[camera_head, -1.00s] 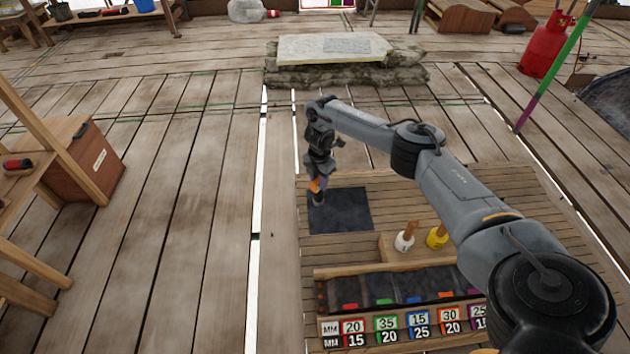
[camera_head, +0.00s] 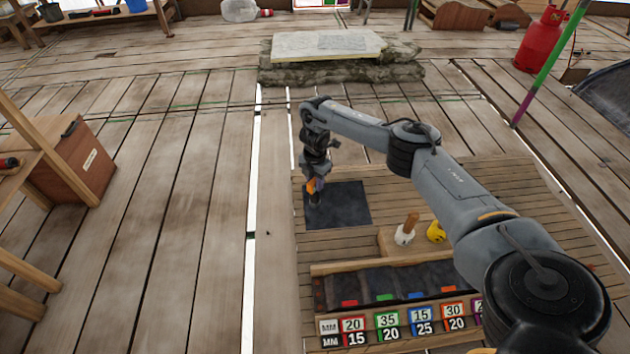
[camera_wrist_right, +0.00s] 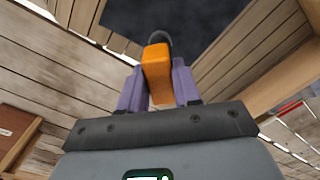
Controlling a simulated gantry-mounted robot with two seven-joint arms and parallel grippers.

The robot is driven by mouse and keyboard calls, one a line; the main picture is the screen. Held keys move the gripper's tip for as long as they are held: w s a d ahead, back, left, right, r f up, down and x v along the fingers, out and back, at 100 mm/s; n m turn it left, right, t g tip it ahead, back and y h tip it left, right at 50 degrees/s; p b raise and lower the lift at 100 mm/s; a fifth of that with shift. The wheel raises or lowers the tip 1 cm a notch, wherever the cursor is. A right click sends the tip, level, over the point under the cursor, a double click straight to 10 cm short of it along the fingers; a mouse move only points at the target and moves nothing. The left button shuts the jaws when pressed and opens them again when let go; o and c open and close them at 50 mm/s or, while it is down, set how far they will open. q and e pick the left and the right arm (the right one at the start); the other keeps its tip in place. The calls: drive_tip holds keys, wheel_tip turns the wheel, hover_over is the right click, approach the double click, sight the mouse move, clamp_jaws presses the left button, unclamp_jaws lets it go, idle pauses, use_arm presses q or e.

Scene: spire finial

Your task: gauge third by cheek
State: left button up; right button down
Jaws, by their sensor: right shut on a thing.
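My right gripper (camera_head: 314,182) is shut on an orange-handled tool (camera_head: 311,187) over the left part of a dark square mat (camera_head: 345,207). In the right wrist view the orange handle (camera_wrist_right: 156,68) sits between the two purple fingers, with a dark rounded end beyond it. I cannot tell whether that end touches the mat. A rack (camera_head: 319,270) with dark compartments and coloured tabs stands at the front. Its number board (camera_head: 400,322) shows red 20/15, green 35/20, blue 15/25 and orange 30/20; a purple label is partly hidden by my arm. My left gripper is out of view.
A white-based tool (camera_head: 404,236) with a wooden handle and a yellow one (camera_head: 436,232) stand on a wooden block behind the rack. A stone slab (camera_head: 325,47) lies on sacks at the back. A wooden box (camera_head: 75,165) stands left. The plank floor between is clear.

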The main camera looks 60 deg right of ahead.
drive_tip(key=shift+f, duration=0.3)
drive_tip(key=shift+f+b, duration=0.75)
drive_tip(key=shift+f, duration=0.65)
drive_tip(key=shift+r, duration=0.1)
idle(0.6)
drive_tip(key=shift+p, duration=0.3)
idle(0.4)
idle(0.6)
wheel_tip(320, 180, up, 5)
drive_tip(key=p, duration=0.5)
idle(0.7)
